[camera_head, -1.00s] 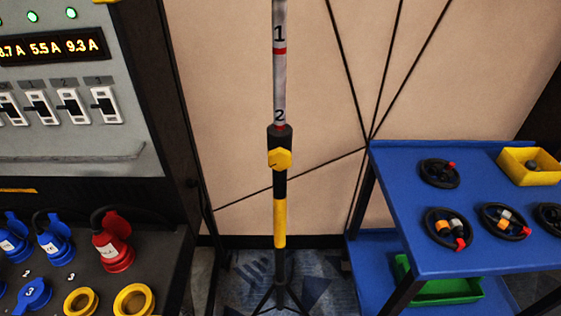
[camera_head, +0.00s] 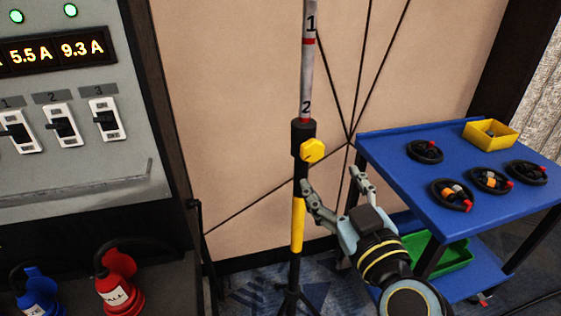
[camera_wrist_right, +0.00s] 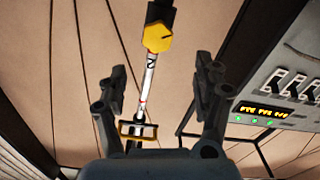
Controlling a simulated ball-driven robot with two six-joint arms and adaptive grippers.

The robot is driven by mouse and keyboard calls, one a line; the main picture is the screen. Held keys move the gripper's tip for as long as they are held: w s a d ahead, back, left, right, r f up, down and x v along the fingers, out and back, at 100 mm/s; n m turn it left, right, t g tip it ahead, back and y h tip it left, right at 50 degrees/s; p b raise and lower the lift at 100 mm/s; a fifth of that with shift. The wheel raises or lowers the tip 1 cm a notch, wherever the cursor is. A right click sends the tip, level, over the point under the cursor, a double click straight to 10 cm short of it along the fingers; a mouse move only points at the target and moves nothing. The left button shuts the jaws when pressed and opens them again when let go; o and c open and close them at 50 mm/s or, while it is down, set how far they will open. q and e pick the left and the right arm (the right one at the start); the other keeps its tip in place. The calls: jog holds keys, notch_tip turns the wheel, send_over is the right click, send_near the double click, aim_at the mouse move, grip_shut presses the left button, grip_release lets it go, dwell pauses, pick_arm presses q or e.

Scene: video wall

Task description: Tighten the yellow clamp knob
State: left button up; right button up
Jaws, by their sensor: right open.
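The yellow clamp knob (camera_head: 313,150) sits on the black collar (camera_head: 302,137) of an upright stand pole. A white tube (camera_head: 307,60) with red bands and the numbers 1 and 2 rises from the collar. My right gripper (camera_head: 332,178) is open and empty, below and slightly right of the knob, apart from it. In the right wrist view the knob (camera_wrist_right: 157,38) shows at the top, beyond and between the spread fingers (camera_wrist_right: 165,75). My left gripper is not in view.
A blue cart (camera_head: 400,185) with cable coils and a yellow bin (camera_head: 490,134) stands at the right. A switch panel (camera_head: 70,110) with red and blue connectors below it stands at the left. Black cables (camera_head: 270,195) cross the beige wall behind.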

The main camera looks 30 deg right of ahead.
aim_at(314, 153)
jog(key=x, duration=0.2)
jog(key=p+x, duration=0.1)
jog(key=x, duration=0.1)
jog(key=shift+w+d+r, duration=0.1)
jog(key=shift+w+d, duration=0.1)
jog(key=shift+d, duration=0.1)
jog(key=x, duration=0.5)
jog(key=shift+w+p, duration=0.2)
jog(key=shift+p, duration=0.2)
jog(key=shift+w, duration=0.35)
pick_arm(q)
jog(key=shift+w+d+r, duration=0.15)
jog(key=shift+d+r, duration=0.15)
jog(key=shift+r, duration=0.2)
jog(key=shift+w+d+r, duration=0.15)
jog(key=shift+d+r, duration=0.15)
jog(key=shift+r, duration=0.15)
pick_arm(e)
jog(key=shift+c, duration=0.4)
jog(key=c, duration=0.4)
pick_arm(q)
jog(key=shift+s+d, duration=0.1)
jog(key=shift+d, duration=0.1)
pick_arm(e)
jog(key=c, duration=0.7)
